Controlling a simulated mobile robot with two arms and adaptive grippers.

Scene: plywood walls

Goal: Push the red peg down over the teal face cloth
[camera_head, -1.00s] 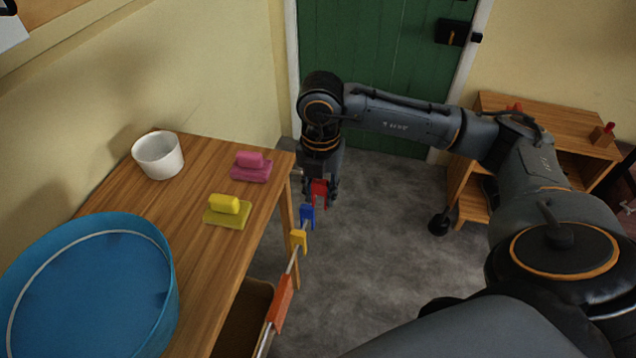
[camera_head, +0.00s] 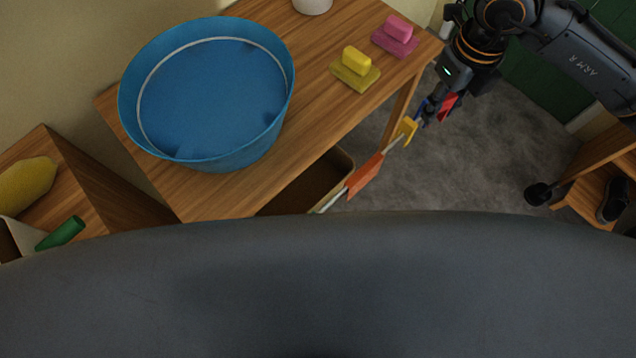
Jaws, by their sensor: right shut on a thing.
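The red peg (camera_head: 448,106) is at the far end of a pale rail along the wooden table's right side. My right gripper (camera_head: 441,101) reaches down from the upper right and is shut on the red peg. A blue peg (camera_head: 422,109) sits right beside the gripper, partly hidden. A yellow peg (camera_head: 407,130) is nearer along the rail. I see no teal cloth; an orange-red piece (camera_head: 364,177) hangs on the rail closer to me. My left gripper is not in view.
A brown bin (camera_head: 310,185) is under the rail.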

